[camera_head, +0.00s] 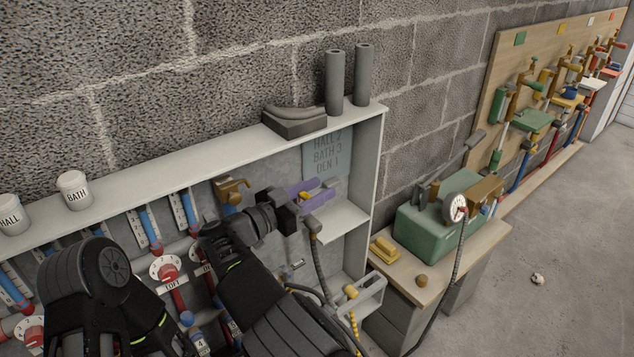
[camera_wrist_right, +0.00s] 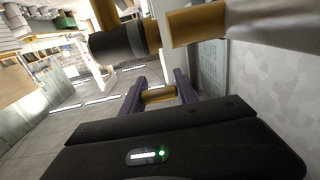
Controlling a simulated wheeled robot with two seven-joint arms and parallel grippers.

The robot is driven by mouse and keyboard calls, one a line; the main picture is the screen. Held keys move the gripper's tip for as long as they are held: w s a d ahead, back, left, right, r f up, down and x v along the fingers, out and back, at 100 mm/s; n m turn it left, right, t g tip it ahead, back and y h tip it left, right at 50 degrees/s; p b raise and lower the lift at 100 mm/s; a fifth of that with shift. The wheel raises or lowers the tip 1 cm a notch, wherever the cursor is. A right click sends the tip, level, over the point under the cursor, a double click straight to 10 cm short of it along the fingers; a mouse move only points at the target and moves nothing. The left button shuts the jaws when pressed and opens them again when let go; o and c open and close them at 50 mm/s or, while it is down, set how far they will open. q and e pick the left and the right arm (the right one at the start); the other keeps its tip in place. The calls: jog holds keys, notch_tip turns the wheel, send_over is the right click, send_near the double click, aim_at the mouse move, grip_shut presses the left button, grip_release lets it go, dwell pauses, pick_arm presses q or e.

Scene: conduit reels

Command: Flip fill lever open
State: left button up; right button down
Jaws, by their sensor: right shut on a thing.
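My right gripper (camera_head: 313,194) reaches into the shelf cabinet, its purple fingers closed. In the right wrist view the two purple fingers (camera_wrist_right: 159,95) are shut on a short brass-coloured bar (camera_wrist_right: 158,96). The bar also shows between the fingers in the head view (camera_head: 304,196). I cannot tell for sure whether it is the fill lever's handle. Close by in the wrist view are a brass fitting (camera_wrist_right: 197,24) and a dark cylindrical end (camera_wrist_right: 117,43). A brass valve (camera_head: 231,188) sits left of my gripper in the head view. My left gripper is out of view.
The grey cabinet (camera_head: 376,150) has a side wall right of my gripper. A corrugated hose (camera_head: 320,262) hangs below it. Red dials (camera_head: 164,270) and pipes are at left. A bench with a green machine (camera_head: 425,228) stands right. The floor (camera_head: 560,220) at far right is mostly clear.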

jog(key=shift+s+m+g+h, duration=0.15)
jog(key=shift+m+g+h, duration=0.25)
jog(key=shift+g, duration=0.1)
jog(key=c, duration=0.9)
grip_release()
